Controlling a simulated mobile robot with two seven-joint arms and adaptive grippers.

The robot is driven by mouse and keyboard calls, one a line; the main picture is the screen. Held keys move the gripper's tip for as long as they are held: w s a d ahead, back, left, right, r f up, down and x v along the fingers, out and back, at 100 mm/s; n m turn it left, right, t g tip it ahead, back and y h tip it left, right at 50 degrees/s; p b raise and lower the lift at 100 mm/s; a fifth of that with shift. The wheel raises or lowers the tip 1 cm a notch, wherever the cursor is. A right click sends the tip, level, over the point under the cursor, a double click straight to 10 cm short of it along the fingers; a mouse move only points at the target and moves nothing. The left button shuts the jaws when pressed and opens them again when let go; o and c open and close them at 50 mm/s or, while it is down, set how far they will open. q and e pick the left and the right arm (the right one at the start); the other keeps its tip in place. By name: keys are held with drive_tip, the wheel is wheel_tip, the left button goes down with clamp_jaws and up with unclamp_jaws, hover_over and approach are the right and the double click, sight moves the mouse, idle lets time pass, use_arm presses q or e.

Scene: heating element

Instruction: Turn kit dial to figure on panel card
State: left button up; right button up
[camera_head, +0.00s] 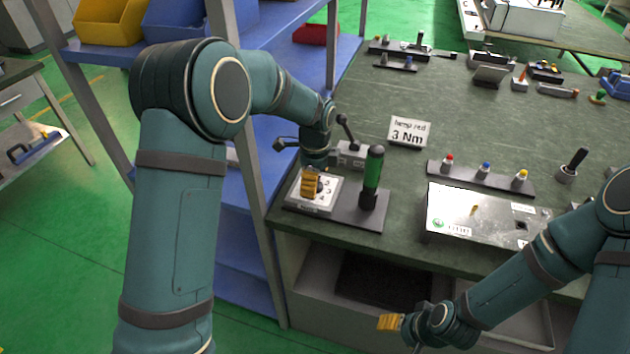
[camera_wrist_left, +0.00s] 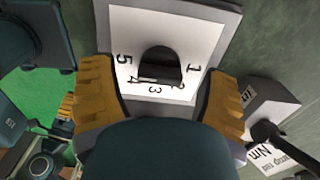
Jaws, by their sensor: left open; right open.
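The kit dial is a dark knob (camera_wrist_left: 160,66) on a white number plate (camera_wrist_left: 125,40) in the left wrist view; 1, 3, 4 and 5 are readable. I cannot tell which figure it points at. The plate also shows in the head view (camera_head: 318,204), partly behind my gripper. My left gripper (camera_head: 311,183) is over the dial, open, its orange fingers (camera_wrist_left: 160,98) on either side of the knob with gaps. My right gripper (camera_head: 390,322) is open and empty, low in front of the bench.
A green-handled tool (camera_head: 372,172) stands upright on the dark kit board (camera_head: 352,218), right of the dial. A grey block with a lever (camera_head: 351,152) is just behind. A metal panel box (camera_head: 470,215) and a strip of coloured buttons (camera_head: 480,177) lie to the right.

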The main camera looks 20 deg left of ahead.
use_arm(q)
drive_tip(key=c, duration=1.2)
drive_tip(key=shift+n, duration=0.3)
drive_tip(key=n+p, duration=0.2)
drive_tip(key=n, duration=0.1)
drive_tip(key=shift+n, duration=0.3)
drive_tip(key=n+p, duration=0.1)
drive_tip(key=n, duration=0.3)
drive_tip(key=shift+n+p, duration=0.3)
drive_tip(key=shift+p, duration=0.1)
drive_tip(key=n+p, duration=0.1)
drive_tip(key=n, duration=0.3)
drive_tip(key=shift+n, duration=0.3)
drive_tip(key=n+p, duration=0.1)
drive_tip(key=n, duration=0.3)
drive_tip(key=shift+s+n, duration=0.1)
drive_tip(key=shift+n, duration=0.2)
